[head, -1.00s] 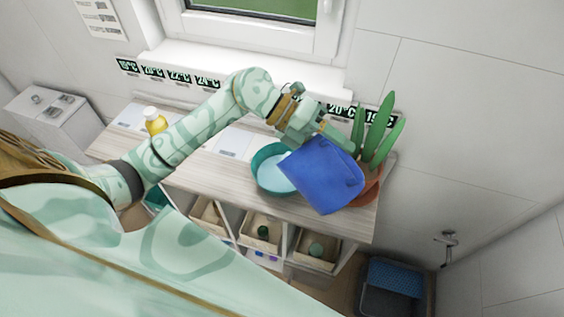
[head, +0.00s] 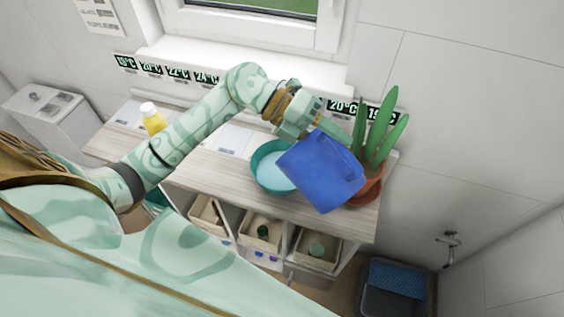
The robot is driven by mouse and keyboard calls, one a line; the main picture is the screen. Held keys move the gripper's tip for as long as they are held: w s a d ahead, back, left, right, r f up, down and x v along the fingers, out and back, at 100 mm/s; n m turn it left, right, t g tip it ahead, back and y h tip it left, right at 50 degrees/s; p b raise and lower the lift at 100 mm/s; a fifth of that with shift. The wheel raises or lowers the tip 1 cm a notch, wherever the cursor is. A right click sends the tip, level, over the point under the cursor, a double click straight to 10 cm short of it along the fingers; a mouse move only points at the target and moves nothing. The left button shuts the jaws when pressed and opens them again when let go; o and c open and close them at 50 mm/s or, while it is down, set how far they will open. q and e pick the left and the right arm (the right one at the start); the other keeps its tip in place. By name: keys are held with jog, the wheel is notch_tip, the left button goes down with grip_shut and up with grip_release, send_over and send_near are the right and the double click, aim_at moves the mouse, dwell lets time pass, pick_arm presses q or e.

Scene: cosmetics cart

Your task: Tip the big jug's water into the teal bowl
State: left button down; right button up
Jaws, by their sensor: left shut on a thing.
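The big blue jug (head: 322,172) is tilted over the right side of the teal bowl (head: 257,175). My left gripper (head: 318,131) is shut on the jug at its upper side. The teal bowl stands on the wooden cart top, and pale blue water shows in it. The jug hides the right part of the bowl. The jug's mouth and any stream of water cannot be made out. My right gripper is not in view.
A potted plant (head: 378,140) in a terracotta pot (head: 372,186) stands close to the jug's right. A yellow bottle (head: 154,121) is at the left of the cart top (head: 330,214). Open bins (head: 262,232) sit below. The window wall is behind.

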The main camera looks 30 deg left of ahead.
pick_arm(q)
jog(key=shift+a, duration=0.1)
jog(key=shift+w+a+h+b, duration=0.15)
jog(key=shift+a+h+b, duration=0.15)
jog(key=shift+b, duration=0.15)
jog(key=shift+r, duration=0.1)
jog(key=shift+a+b, duration=0.1)
jog(key=shift+b, duration=0.2)
jog(key=shift+a, duration=0.15)
